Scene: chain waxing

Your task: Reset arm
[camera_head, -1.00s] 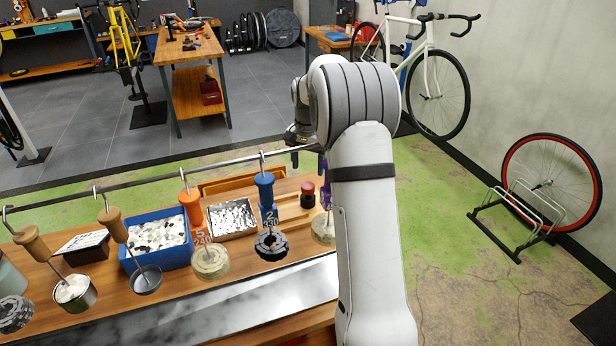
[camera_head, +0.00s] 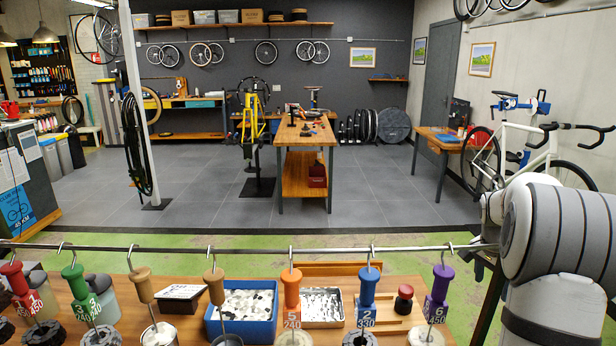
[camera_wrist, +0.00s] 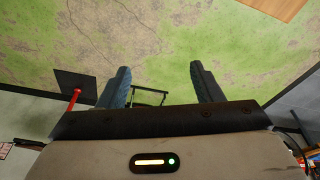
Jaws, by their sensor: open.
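My gripper shows in the wrist view (camera_wrist: 160,88) with its two dark fingers spread wide apart and nothing between them. Beyond the fingers is the green, cracked floor (camera_wrist: 170,45). In the head view my white and grey arm stands at the right edge, and the gripper itself cannot be made out there.
A metal rail (camera_head: 200,252) runs across the front with hooked tools on it, among them a blue handle (camera_head: 367,287) and a purple handle (camera_head: 441,283). Below is a wooden bench with a blue bin (camera_head: 212,328). A white bicycle (camera_head: 545,150) stands behind my arm.

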